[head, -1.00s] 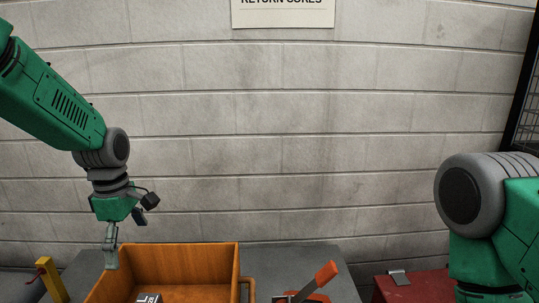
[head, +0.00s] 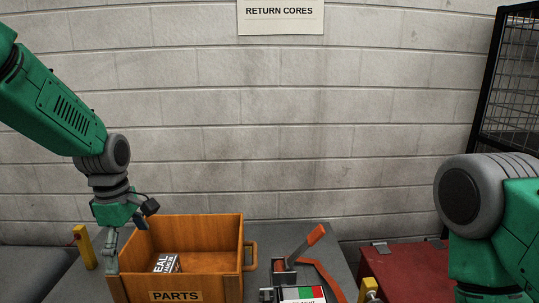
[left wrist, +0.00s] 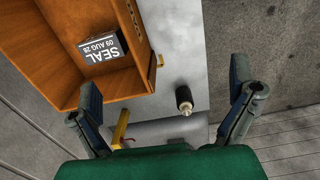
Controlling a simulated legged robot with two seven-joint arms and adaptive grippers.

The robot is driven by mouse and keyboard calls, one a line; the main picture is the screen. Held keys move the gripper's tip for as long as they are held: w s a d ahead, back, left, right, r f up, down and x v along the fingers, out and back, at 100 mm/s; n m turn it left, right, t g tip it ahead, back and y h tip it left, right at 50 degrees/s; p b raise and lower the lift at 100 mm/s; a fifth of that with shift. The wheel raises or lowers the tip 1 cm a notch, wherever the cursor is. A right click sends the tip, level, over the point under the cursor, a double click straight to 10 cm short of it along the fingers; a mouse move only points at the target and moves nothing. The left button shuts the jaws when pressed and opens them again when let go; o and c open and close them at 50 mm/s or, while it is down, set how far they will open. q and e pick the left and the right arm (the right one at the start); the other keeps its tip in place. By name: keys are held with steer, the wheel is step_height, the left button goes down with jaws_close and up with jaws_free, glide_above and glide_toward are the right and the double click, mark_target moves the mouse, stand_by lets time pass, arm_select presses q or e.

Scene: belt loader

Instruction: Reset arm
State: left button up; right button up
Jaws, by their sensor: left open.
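My left gripper (head: 112,248) hangs pointing down at the left side of an orange wooden parts box (head: 175,296). In the left wrist view my left gripper (left wrist: 172,112) has its two fingers wide apart with nothing between them. One finger overlaps the edge of the wooden box (left wrist: 130,85) in that view; I cannot tell whether they touch. A dark box labelled SEAL (head: 167,263) lies inside the wooden box. My right arm comes in at the right edge of the head view, but its gripper is out of frame.
A lever tool with a red-orange handle (head: 316,234) stands right of the box on the grey table (head: 340,262). A red case (head: 405,272) is further right. A yellow post (head: 84,247) stands at left. A black cylinder (left wrist: 184,99) shows in the left wrist view.

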arm_select(q)
steer(key=s+f+m, duration=0.5)
steer(key=s+f, duration=0.3)
steer(key=f, duration=0.4)
steer(key=s+f+m, duration=0.4)
steer(key=s+f, duration=0.4)
steer(key=f, duration=0.4)
steer(key=s+f+m, duration=0.2)
steer(key=s+m, duration=0.2)
steer(key=s, duration=0.6)
steer(key=s+f+m, duration=0.2)
steer(key=s+m, duration=0.2)
steer(key=s, duration=0.6)
steer(key=w+d+f+m+b, duration=0.1)
steer(key=w+f+b, duration=0.2)
steer(key=f+b, duration=0.6)
steer(key=shift+w+d+f+m+t+b, duration=0.15)
steer(key=shift+w+f+m+t+b, duration=0.15)
steer(key=shift+f+b, duration=0.15)
arm_select(e)
step_height(320, 180, down, 10)
steer(key=shift+w, duration=0.3)
